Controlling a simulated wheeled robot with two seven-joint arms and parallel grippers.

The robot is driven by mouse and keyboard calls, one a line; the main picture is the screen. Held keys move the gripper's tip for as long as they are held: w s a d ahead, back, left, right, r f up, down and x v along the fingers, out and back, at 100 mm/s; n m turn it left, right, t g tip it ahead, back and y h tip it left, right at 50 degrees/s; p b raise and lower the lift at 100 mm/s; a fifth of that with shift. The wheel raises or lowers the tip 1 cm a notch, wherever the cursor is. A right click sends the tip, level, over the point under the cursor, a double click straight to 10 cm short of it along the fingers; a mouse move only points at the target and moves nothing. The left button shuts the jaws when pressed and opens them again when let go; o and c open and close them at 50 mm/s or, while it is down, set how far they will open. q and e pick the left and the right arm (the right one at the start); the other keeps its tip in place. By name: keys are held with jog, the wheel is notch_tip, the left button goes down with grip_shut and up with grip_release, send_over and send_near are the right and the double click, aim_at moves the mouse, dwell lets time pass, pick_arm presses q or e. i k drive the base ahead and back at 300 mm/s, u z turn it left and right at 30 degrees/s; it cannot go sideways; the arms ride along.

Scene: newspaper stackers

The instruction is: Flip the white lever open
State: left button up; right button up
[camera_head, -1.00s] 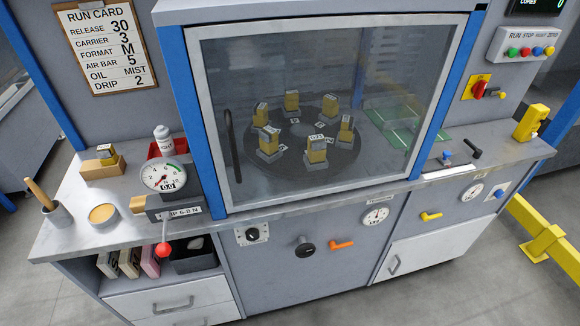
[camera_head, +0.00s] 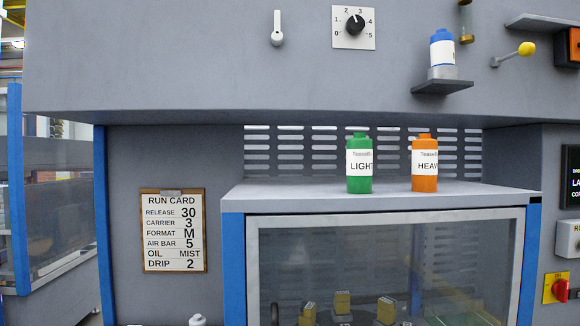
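A white lever (camera_head: 277,28) hangs on the grey upper panel, left of a black dial knob. Its narrow arm points up and its rounded end is at the bottom. Nothing touches it. Neither of my grippers shows in the head view.
The dial plate (camera_head: 353,27) is marked with numbers around its knob. A blue bottle (camera_head: 442,50) stands on a small bracket, with a yellow-knobbed lever (camera_head: 526,48) to its right. Green (camera_head: 359,165) and orange (camera_head: 424,165) bottles stand on the glass cabinet's top (camera_head: 300,195). A run card (camera_head: 173,230) hangs at left.

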aim_at(277, 36)
jog(key=k, duration=0.5)
jog(key=z, duration=1.75)
jog(key=i, duration=0.95)
jog(key=u, duration=1.95)
